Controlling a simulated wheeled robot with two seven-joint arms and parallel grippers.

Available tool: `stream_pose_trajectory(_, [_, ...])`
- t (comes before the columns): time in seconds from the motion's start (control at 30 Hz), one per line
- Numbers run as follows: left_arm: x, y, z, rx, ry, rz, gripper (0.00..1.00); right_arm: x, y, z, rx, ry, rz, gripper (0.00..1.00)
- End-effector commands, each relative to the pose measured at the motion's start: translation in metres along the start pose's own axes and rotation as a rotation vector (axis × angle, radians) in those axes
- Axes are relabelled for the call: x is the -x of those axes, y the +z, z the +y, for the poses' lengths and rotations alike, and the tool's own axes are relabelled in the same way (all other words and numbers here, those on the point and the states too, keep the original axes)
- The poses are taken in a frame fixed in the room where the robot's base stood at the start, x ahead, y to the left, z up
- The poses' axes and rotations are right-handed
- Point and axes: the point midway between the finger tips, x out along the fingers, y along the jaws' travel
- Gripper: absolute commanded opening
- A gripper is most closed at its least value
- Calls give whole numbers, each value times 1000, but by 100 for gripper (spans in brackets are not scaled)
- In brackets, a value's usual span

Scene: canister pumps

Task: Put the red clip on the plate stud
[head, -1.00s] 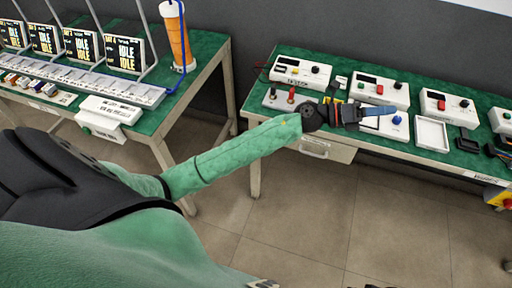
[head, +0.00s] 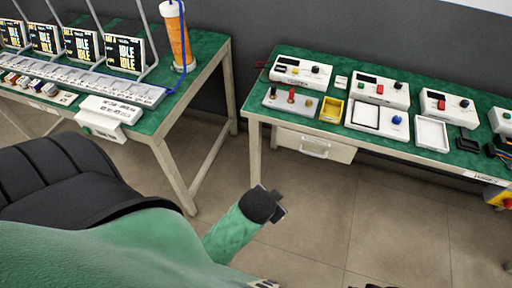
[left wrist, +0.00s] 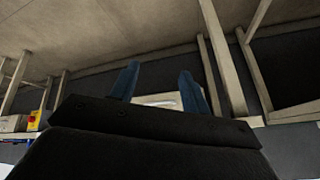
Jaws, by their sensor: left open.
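A light plate (head: 282,104) with upright posts lies at the left front of the right bench. A red-topped piece (head: 291,94) stands upright on it, between a dark piece (head: 273,91) and a brass-coloured stud (head: 309,103). The red piece may be the red clip; it is too small to be sure. My left gripper (head: 279,205) is below and in front of this bench, over the floor, well apart from the plate. In the left wrist view its two blue fingers (left wrist: 160,74) stand apart with nothing between them. My right gripper is not in view.
A yellow tray (head: 331,109), a white box with a blue knob (head: 397,119) and an empty white tray (head: 432,134) line the bench front. White instrument boxes (head: 301,72) stand behind. A drawer (head: 314,147) hangs under the edge. Another bench with displays (head: 124,52) stands left.

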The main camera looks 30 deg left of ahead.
Motion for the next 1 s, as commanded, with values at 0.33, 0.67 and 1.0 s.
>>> stream_pose_trajectory(0.33, [44,103,46,149,216,-364,47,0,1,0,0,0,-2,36])
stream_pose_trajectory(0.67, [45,105,47,151,221,-373,47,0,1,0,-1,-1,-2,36])
stream_pose_trajectory(1.0, [45,105,47,150,220,-372,47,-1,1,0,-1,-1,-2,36])
